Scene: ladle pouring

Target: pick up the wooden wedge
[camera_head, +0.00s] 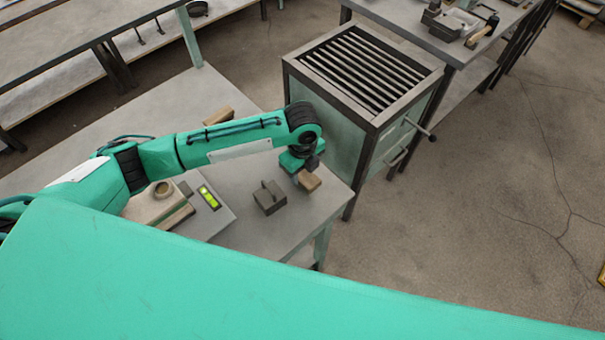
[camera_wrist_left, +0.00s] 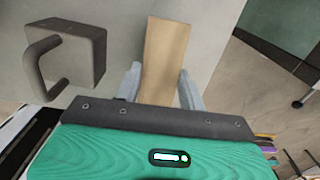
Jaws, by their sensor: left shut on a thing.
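The wooden wedge (camera_head: 309,181) is a small light-brown block near the right end of the grey table in the head view. In the left wrist view the wedge (camera_wrist_left: 165,58) lies lengthwise between the two grey fingers. My left gripper (camera_head: 303,171) is shut on it, with one finger on each side. In the wrist view the left gripper (camera_wrist_left: 160,88) covers the wedge's near end. I cannot tell whether the wedge touches the table. My right gripper is not in view.
A dark metal block with a handle (camera_head: 269,198) stands left of the wedge, close by. A green level (camera_head: 209,197) and a wooden mould with a ring (camera_head: 160,203) lie farther left. A slatted-top cabinet (camera_head: 362,75) stands behind the table's right end. The table's edge is near.

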